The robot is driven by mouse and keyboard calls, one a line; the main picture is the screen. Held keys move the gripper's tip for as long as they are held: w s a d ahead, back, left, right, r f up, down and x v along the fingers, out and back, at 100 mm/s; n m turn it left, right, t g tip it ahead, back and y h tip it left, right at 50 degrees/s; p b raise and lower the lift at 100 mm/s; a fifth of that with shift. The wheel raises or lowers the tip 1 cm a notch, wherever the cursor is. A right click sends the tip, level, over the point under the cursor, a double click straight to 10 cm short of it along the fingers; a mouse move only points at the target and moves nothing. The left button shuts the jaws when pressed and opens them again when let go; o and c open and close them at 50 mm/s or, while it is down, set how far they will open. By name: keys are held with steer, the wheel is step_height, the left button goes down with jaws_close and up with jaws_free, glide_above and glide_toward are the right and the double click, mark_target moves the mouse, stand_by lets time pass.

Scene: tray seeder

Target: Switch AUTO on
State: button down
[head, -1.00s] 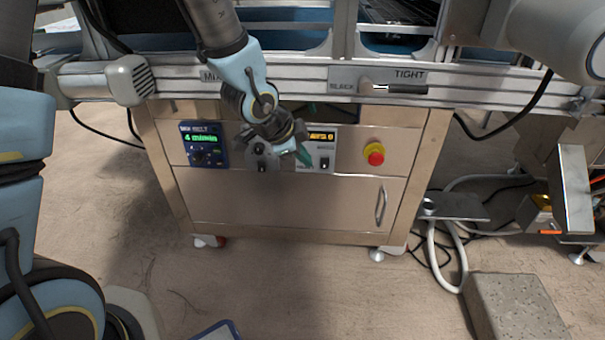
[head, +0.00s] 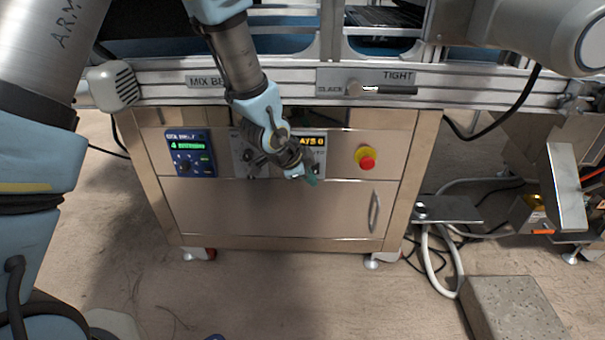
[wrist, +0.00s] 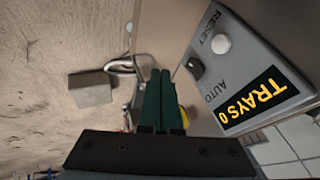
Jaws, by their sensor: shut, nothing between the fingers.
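The counter panel (wrist: 275,60) fills the right of the wrist view, with a yellow "TRAYS 0" display (wrist: 255,103). The black AUTO switch (wrist: 195,68) sits beside the AUTO label, near the white RESET button (wrist: 221,44). I cannot tell which way the switch is set. My gripper (wrist: 160,73) has green fingers, shut and empty; in the wrist view the tips lie just left of the switch, with a visible gap. In the head view my gripper (head: 312,180) is at the panel's lower right and hides much of its lower part.
A red emergency stop (head: 367,160) on a yellow base is to the right of the panel. A blue timer panel (head: 190,152) is to the left. Above are the rail and the SLACK/TIGHT lever (head: 357,88). A door handle (head: 374,212) is below right.

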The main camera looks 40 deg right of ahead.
mark_target(318, 173)
steer(key=shift+w+d+f, duration=0.4)
steer(key=shift+w+d, duration=0.45)
steer(key=shift+w+d+f, duration=0.35)
steer(key=shift+w+d, duration=0.45)
steer(key=shift+w, duration=0.1)
steer(key=shift+d+f, duration=0.1)
steer(key=shift+r+p, duration=0.7)
steer(key=shift+r, duration=0.15)
steer(key=shift+w, duration=0.1)
